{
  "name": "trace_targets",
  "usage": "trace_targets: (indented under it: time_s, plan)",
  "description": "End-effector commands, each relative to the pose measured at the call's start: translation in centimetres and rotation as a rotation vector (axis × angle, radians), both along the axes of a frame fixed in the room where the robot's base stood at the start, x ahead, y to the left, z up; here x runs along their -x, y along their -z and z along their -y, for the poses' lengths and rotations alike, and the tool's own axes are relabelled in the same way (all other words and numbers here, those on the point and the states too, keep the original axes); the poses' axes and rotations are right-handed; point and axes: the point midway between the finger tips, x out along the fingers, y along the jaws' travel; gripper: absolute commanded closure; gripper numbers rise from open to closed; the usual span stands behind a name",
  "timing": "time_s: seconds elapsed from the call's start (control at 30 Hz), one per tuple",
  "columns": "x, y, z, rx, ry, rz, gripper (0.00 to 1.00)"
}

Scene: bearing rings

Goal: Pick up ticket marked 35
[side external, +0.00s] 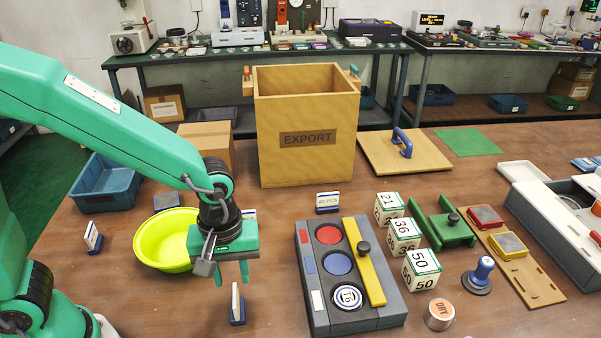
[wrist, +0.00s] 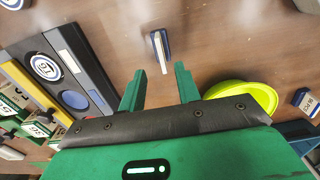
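My gripper (side external: 231,274) is open and empty, pointing down above the table beside the lime bowl. In the wrist view its two green fingers (wrist: 158,88) are spread apart. A white ticket in a blue holder (side external: 237,306) stands upright on the table just below and in front of the fingers. It also shows in the wrist view (wrist: 159,50), beyond the fingertips and roughly in line with the gap. It is nearly edge-on, so no number is readable. Another ticket stand (side external: 94,238) is at the left, its marking unreadable. I cannot read 35 on any ticket.
A lime bowl (side external: 160,250) is close behind my gripper. A grey tray (side external: 315,285) with coloured discs lies right. Number blocks (side external: 421,270) read 21, 36 and 50. A "60 PCS" sign (side external: 328,203) stands behind the tray. An EXPORT box (side external: 305,165) is at the back.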

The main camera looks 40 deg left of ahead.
Motion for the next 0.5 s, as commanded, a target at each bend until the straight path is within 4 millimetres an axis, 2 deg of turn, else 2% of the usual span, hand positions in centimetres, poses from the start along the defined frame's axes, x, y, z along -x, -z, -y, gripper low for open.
trace_targets:
  time_s: [0.17,0.5]
  plan:
    - [0.0,0.4,0.0,-0.001,0.0,-0.001,0.67]
    - [0.0,2.5,-0.1,0.0,0.001,0.0,0.67]
